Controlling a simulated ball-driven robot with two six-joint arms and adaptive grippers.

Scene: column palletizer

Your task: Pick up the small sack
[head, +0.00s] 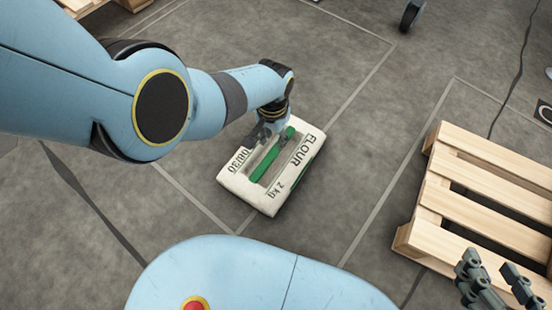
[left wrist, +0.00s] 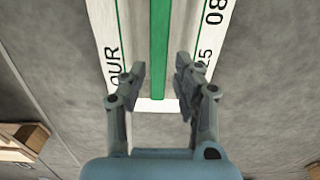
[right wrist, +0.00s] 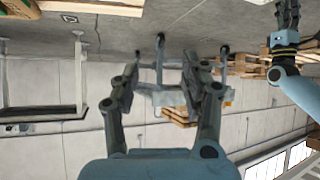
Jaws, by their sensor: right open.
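The small sack (head: 297,174) lies flat on the floor in the middle of the head view. It is white with a green stripe, and its print reads FLOUR and 2 kg. My left gripper (head: 273,136) is over its upper part. In the left wrist view, the sack (left wrist: 220,30) lies beyond the fingers of my left gripper (left wrist: 160,75), which stand apart on either side of the green stripe. Whether they touch the sack is unclear. My right gripper (head: 492,284) is open and empty at the lower right; it also shows in the right wrist view (right wrist: 160,78).
A wooden pallet (head: 480,195) lies on the floor to the right, a gap away from the sack. A dark caster wheel (head: 411,15) stands at the top right. The floor around the sack is clear.

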